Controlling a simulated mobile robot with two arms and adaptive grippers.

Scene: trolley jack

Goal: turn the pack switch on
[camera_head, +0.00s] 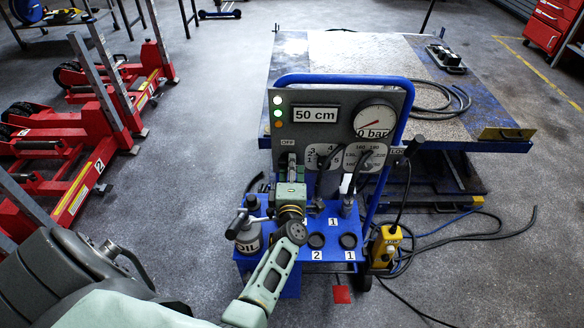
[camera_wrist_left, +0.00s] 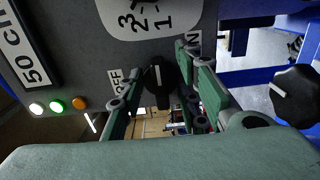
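The pack switch is a black knob (camera_wrist_left: 158,82) with a white mark, seen in the left wrist view between an OFF label (camera_wrist_left: 117,80) and a partly hidden label ending in N (camera_wrist_left: 193,38). The white mark points up in that view. My left gripper (camera_wrist_left: 160,62) has its green fingers apart, one on each side of the knob, close to it. I cannot tell whether they touch it. In the head view my left gripper (camera_head: 290,172) is at the grey panel (camera_head: 340,97), just below the OFF label (camera_head: 288,142), and hides the switch. My right gripper is not in view.
A lift table (camera_head: 300,60) stands behind; red jacks (camera_head: 90,180) stand left.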

